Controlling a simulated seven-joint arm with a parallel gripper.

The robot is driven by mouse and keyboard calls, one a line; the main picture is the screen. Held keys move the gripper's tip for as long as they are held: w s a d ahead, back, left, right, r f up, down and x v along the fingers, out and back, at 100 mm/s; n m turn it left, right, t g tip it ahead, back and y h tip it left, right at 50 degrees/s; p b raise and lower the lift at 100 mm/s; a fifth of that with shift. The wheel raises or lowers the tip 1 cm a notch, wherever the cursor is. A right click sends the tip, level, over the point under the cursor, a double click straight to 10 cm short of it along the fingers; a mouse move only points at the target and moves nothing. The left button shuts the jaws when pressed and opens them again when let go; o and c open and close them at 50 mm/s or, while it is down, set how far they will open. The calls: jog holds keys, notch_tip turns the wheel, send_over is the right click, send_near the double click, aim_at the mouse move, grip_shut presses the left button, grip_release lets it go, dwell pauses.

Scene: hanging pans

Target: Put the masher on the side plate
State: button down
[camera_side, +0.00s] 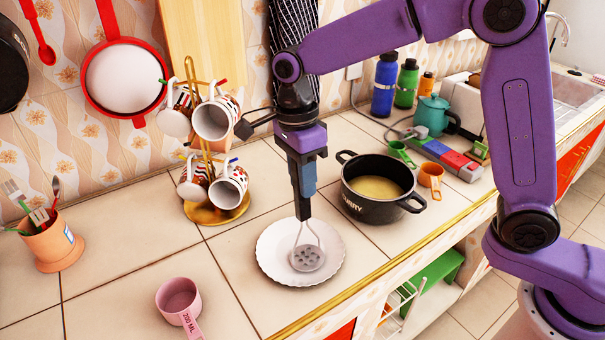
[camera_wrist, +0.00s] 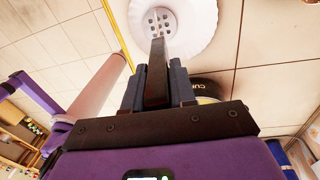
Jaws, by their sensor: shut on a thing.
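The masher has a dark handle and a round grey head (camera_side: 307,258) with holes. My gripper (camera_side: 303,190) points down and is shut on the masher's handle. The masher hangs upright with its head over the white side plate (camera_side: 272,269). I cannot tell whether the head touches the plate. In the wrist view, the handle (camera_wrist: 157,65) sits between the two fingers of my gripper (camera_wrist: 157,82), and the head (camera_wrist: 161,20) shows against the plate (camera_wrist: 202,30).
A black pot (camera_side: 370,208) stands close to the right of the plate. A mug rack (camera_side: 205,212) with several mugs stands behind left. A pink measuring cup (camera_side: 178,298) is at the front left. The counter's front edge (camera_side: 330,305) runs near the plate. Counter left of the plate is clear.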

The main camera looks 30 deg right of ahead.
jog(key=c, duration=0.8)
grip_release()
jog(key=shift+c, duration=0.2)
notch_tip(320, 180, up, 17)
jog(key=w, duration=0.2)
jog(key=shift+r, duration=0.1)
jog(key=s+d+f+n, duration=0.6)
jog(key=s+n, duration=0.3)
jog(key=n, duration=0.1)
jog(key=s+d+f+n+t, duration=0.1)
jog(key=s+d+f+n, duration=0.5)
jog(key=s+n, duration=0.3)
jog(key=s+d+f+n, duration=0.6)
jog(key=s+n, duration=0.3)
jog(key=n, duration=0.3)
jog(key=shift+s+d+f+t+y, duration=0.2)
jog(key=shift+d+t+y, duration=0.1)
jog(key=shift+d, duration=0.45)
